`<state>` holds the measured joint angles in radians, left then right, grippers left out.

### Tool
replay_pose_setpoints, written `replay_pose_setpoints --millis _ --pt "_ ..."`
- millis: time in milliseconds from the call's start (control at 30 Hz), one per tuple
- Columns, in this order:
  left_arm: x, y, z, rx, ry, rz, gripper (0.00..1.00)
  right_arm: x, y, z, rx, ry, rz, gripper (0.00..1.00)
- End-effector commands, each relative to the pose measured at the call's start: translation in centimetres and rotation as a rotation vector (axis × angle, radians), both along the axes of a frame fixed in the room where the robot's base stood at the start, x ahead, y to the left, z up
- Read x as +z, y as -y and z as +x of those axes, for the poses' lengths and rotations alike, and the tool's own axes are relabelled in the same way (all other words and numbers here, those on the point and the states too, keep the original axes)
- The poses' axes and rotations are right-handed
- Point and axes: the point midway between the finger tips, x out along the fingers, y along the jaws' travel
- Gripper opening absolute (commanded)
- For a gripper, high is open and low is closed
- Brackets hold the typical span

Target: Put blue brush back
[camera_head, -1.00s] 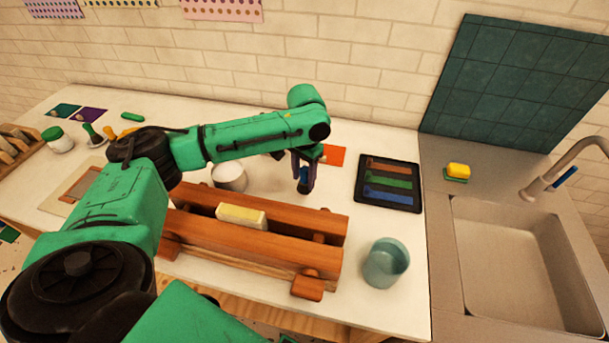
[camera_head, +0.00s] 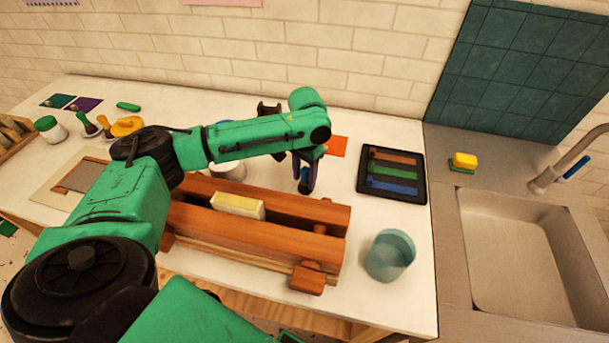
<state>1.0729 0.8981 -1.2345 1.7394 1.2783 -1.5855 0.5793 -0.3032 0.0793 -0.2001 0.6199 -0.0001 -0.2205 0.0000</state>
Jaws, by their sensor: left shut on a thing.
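My left gripper (camera_head: 304,183) points down behind the wooden trough, between it and the black paint tray (camera_head: 364,186). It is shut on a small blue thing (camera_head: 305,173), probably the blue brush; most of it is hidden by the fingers. The tray has brown, green and blue strips. A white cup (camera_head: 229,171) stands behind the trough, partly covered by my left forearm. A small blue patch and a dark thing show just above the forearm; I cannot tell what they are. My right gripper is out of view.
The wooden trough (camera_head: 262,238) holds a cream block (camera_head: 238,206). A teal cup (camera_head: 389,256) stands at the front right. A sink (camera_head: 530,245) and yellow sponge (camera_head: 464,160) are at the right.

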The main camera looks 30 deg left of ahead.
Motion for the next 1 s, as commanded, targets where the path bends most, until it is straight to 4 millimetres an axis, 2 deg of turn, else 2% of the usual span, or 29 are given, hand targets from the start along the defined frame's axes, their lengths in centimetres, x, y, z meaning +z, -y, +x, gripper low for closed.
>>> replay_pose_setpoints --millis 1000 --pt "-1.1 0.0 0.0 0.0 0.0 0.0 0.0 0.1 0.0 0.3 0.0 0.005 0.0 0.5"
